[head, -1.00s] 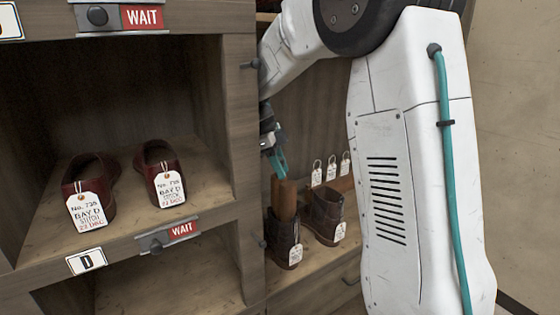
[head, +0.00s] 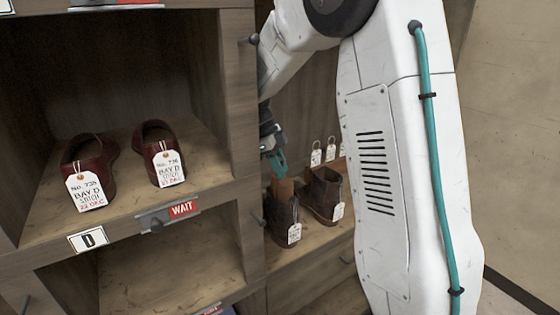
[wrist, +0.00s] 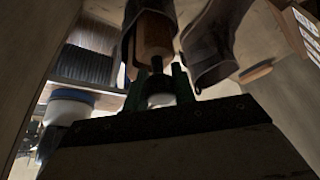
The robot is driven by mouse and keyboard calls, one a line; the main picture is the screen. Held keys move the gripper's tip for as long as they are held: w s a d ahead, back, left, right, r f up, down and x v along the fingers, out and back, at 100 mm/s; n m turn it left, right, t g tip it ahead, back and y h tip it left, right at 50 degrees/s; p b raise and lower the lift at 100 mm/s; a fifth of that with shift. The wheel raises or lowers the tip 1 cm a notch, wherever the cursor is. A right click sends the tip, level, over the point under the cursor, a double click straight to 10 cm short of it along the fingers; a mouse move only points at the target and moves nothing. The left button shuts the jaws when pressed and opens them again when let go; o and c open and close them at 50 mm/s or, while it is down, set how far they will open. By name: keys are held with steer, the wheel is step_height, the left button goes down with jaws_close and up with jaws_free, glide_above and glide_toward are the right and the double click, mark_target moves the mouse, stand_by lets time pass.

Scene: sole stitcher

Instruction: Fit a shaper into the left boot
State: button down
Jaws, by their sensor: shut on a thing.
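The left boot (head: 281,222), dark brown with a white tag, stands upright on a wooden shelf. A lighter brown wooden shaper (head: 284,188) rises from its opening, its lower part hidden inside the boot. My gripper (head: 278,162), with teal fingers, is above the boot at the shaper's top end. In the wrist view, my gripper (wrist: 158,92) is shut on the shaper's end, and the shaper (wrist: 154,36) runs into the left boot (wrist: 128,42). How deep it sits cannot be seen. The right boot (head: 324,193) stands close beside, to the right.
Several white tags (head: 330,151) hang behind the boots. A wooden cubby at left holds two dark red shoes (head: 160,152) with tags; its divider (head: 238,110) stands close left of my gripper.

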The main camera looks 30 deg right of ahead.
mark_target(269, 201)
steer(key=shift+s+f, duration=0.1)
steer(key=shift+f, duration=1.95)
steer(key=c, duration=1.1)
jaws_free()
